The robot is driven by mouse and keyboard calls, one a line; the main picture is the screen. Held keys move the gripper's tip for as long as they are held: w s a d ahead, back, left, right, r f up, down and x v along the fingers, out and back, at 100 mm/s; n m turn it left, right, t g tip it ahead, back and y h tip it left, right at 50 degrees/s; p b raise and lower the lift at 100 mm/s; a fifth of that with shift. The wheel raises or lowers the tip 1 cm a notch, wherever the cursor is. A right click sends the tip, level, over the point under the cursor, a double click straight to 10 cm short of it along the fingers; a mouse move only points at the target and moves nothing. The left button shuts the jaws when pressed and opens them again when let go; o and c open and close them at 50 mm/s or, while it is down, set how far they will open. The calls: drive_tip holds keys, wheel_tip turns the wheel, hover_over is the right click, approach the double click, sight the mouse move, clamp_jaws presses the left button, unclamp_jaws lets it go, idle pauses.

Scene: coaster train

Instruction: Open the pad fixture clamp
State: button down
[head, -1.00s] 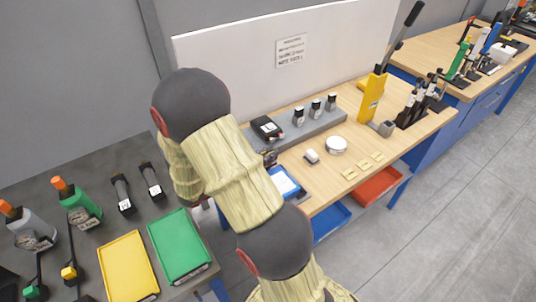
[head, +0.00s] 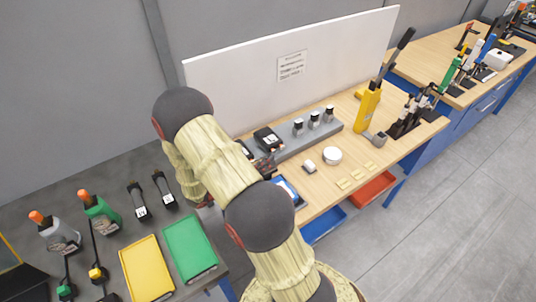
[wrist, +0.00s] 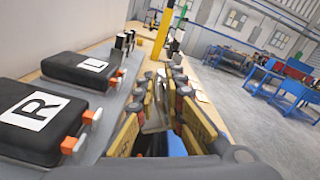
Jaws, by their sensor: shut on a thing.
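My gripper (wrist: 162,105) reaches low over the wooden bench, with its yellow-and-dark fingers in the middle of the wrist view. It is shut on a thin grey metal piece (wrist: 154,113); I cannot tell for sure whether this is part of the pad fixture clamp. A blue-edged pad (head: 288,192) lies at the bench's front edge, partly hidden by my arm. Something blue (wrist: 176,146) shows below the fingers in the wrist view. In the head view my arm hides most of the gripper.
Black cases labelled R (wrist: 38,118) and L (wrist: 88,68), with orange latches, sit close left of my gripper on a grey rail. A white panel (head: 235,85) rises behind.

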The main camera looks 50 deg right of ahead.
drive_tip(key=shift+w+d+f+n+p, duration=0.25)
drive_tip(key=shift+w+n+p, duration=0.4)
drive_tip(key=shift+n+p, duration=0.95)
drive_tip(key=shift+w+d+f+n+p, duration=0.15)
drive_tip(key=shift+w+f+n+p, duration=0.4)
drive_tip(key=shift+n+p, duration=1)
drive_tip(key=shift+w+d+f+n+p, duration=0.2)
drive_tip(key=shift+w+n+p, duration=0.75)
drive_tip(key=shift+n, duration=1.1)
drive_tip(key=shift+s, duration=0.2)
drive_tip(key=c, duration=2.1)
unclamp_jaws()
drive_tip(key=shift+o, duration=0.7)
drive_tip(key=shift+r, duration=0.1)
